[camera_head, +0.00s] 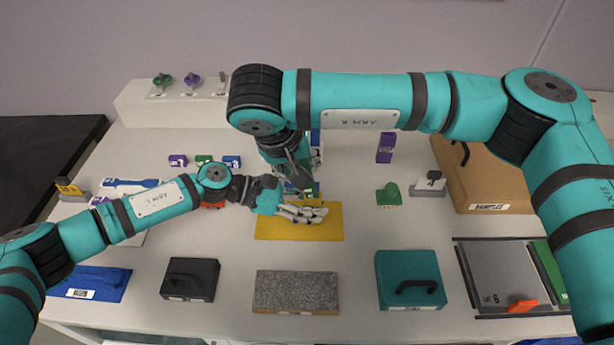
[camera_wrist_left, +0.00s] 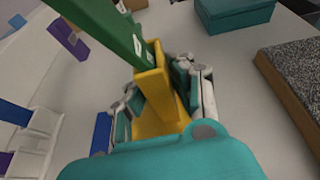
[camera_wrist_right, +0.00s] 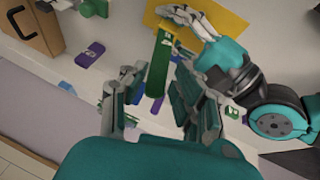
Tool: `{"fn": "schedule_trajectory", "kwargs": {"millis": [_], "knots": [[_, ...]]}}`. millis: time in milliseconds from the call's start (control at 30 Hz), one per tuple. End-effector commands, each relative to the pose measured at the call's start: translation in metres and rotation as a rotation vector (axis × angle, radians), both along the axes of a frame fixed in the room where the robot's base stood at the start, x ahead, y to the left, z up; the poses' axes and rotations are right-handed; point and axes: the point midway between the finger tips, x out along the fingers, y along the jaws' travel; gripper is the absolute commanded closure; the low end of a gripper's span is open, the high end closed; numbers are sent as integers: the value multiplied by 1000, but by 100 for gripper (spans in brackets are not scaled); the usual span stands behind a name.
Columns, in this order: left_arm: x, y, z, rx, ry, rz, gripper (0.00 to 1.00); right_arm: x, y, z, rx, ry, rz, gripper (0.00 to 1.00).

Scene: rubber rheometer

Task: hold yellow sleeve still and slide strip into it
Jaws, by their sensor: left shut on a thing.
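My left gripper (camera_head: 302,212) is shut on the yellow sleeve (camera_wrist_left: 150,98). In the left wrist view the sleeve lies between its fingers (camera_wrist_left: 162,92). The green strip (camera_wrist_left: 108,28), with a white label, meets the sleeve's open mouth, and its end appears to be inside; how deep is hidden. In the right wrist view the strip (camera_wrist_right: 158,68) extends from the sleeve (camera_wrist_right: 165,36) toward my right gripper (camera_wrist_right: 158,85). The right fingers are spread, one on each side of the strip, with gaps visible. In the head view the right arm largely hides the strip and sleeve.
A yellow mat (camera_head: 270,228) lies below the left gripper. A granite-like block (camera_head: 296,290), a black box (camera_head: 190,279) and a teal box (camera_head: 409,280) stand along the front. A purple block (camera_head: 385,147) and green piece (camera_head: 389,195) stand to the right.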

Motion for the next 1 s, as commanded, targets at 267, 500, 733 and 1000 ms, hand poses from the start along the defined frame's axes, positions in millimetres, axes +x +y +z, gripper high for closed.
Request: {"fn": "schedule_trajectory", "kwargs": {"millis": [267, 500, 733, 1000], "knots": [[0, 0, -1, 2, 0, 1, 100, 11, -5, -24, 0, 3, -3, 70], [0, 0, -1, 2, 0, 0, 100, 25, -10, -51, 0, 1, -3, 70], [0, 0, -1, 2, 0, 1, 100, 27, -11, -53, 1, 0, -2, 70], [0, 0, -1, 2, 0, 0, 100, 26, -11, -53, 1, 0, -2, 100]]}}
